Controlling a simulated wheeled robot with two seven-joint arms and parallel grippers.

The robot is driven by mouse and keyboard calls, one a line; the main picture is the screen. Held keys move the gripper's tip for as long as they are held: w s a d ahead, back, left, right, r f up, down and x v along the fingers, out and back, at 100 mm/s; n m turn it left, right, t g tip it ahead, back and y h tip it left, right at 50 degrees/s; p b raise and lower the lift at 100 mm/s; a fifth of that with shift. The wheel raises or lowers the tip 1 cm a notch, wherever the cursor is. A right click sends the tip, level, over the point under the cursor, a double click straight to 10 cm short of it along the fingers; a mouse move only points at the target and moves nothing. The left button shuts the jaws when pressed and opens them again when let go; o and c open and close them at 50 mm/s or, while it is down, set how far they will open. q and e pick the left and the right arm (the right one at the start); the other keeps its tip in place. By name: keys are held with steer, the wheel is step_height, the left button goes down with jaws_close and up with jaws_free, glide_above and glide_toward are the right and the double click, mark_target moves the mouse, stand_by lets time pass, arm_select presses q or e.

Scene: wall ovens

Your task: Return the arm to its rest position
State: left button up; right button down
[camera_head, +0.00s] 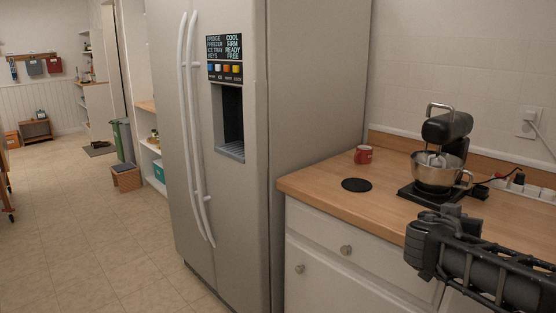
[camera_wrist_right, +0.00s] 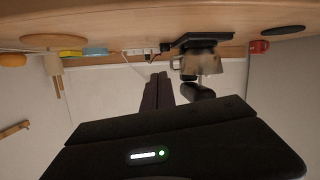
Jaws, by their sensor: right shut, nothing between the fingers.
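My right arm (camera_head: 480,265) comes in at the lower right of the head view, in front of the counter. Its dark right gripper shows in the wrist view, with two dark fingers (camera_wrist_right: 158,78) side by side, shut and empty. The wrist view is upside down, with the counter along its top. In the head view the arm is close to the counter's front edge, and whether it touches cannot be told. My left gripper is not in view.
A stand mixer (camera_head: 446,135) with a metal bowl (camera_head: 436,174) stands on the wooden counter (camera_head: 325,181). A red mug (camera_head: 363,154) and a black disc (camera_head: 357,185) are left of it. A tall fridge (camera_head: 240,200) stands beside the counter. Open floor (camera_head: 80,230) lies left.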

steer(key=s+a+f+n+g+y+p, duration=0.2)
steer(key=a+f+n+y, duration=0.4)
steer(key=a+f, duration=0.85)
steer(key=s+a+f+n+g+y+p, duration=0.15)
steer(key=a+f+n+y, duration=0.25)
steer(key=a+f+y, duration=0.75)
steer(key=s+a+f+m+g+h+p, duration=0.1)
steer(key=s+a+f+p, duration=0.3)
steer(key=s+f, duration=0.5)
steer(key=s+a+f+m+g+h+p, duration=0.1)
steer(key=s+a+f+m+g+p, duration=0.2)
steer(key=s+a+f, duration=0.3)
steer(key=s+f+g, duration=0.1)
steer(key=s+f, duration=0.3)
steer(key=s, duration=0.6)
steer(key=shift+s+a+f+g+p, duration=0.15)
steer(key=shift+s+a+g+p, duration=0.05)
steer(key=shift+a+g+p, duration=0.2)
